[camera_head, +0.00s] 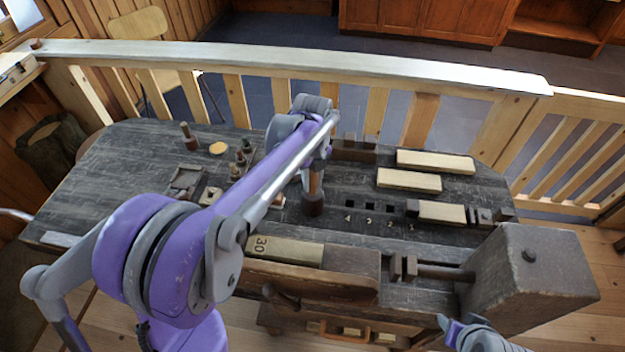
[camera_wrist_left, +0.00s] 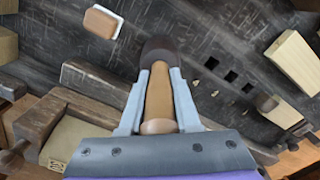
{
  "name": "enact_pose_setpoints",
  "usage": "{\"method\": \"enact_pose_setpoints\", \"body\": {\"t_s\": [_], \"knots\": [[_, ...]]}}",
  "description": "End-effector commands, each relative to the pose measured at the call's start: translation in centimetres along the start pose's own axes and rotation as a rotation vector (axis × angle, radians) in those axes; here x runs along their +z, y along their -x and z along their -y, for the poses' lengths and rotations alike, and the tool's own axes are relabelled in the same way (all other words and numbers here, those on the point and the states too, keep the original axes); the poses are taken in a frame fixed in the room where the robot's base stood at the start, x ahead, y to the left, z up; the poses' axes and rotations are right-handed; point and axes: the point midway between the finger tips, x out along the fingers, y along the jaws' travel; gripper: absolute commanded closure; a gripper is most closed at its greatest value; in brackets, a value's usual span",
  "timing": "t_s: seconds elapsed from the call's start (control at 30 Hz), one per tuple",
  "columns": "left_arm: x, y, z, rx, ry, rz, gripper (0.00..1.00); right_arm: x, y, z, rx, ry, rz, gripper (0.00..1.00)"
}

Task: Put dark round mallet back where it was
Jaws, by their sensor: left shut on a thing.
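The dark round mallet has a dark round head (camera_head: 313,204) and a brown wooden handle. It is upright, head down, near the middle of the dark workbench (camera_head: 110,170). My left gripper (camera_head: 312,165) is above the head, shut on the handle. In the left wrist view the two pale fingers of the left gripper (camera_wrist_left: 158,100) lie on either side of the handle (camera_wrist_left: 160,95), and the dark head (camera_wrist_left: 159,50) shows beyond them. I cannot tell whether the head touches the bench. Part of my right arm shows at the bottom right; its fingers are unclear.
Numbered square holes (camera_head: 370,206) lie right of the mallet. Pale blocks (camera_head: 435,161) lie farther right. A second handled tool (camera_head: 188,138), a pale disc (camera_head: 218,148) and small turned pieces (camera_head: 240,160) stand left. A wooden vise (camera_head: 525,275) is at the front right.

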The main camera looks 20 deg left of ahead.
Motion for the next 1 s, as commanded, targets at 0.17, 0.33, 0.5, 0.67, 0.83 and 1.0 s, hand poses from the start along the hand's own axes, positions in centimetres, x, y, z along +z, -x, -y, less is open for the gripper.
{"method": "enact_pose_setpoints", "body": {"t_s": [0.17,0.33,0.5,0.67,0.83,1.0], "knots": [[0.0,-0.2,0.0,0.0,0.0,0.0,0.49,0.2,-0.1,0.0,0.0,0.0,0.001,0.5],[0.0,-0.2,0.0,0.0,0.0,0.0,0.39,0.1,-0.1,0.0,0.0,0.0,0.001,0.5],[0.0,-0.1,0.0,0.0,0.0,0.0,0.39,0.1,-0.1,0.0,0.0,0.0,0.001,0.5],[0.0,1.2,0.0,0.0,0.0,0.0,0.39,-0.2,0.2,0.0,0.0,0.0,-0.002,0.5],[0.0,4.6,0.0,-0.001,0.0,0.001,0.39,-0.4,0.4,0.0,0.0,0.0,-0.004,0.5],[0.0,8.3,0.0,-0.001,0.0,0.001,0.39,-0.7,0.6,0.0,0.0,0.0,-0.007,0.5]]}}
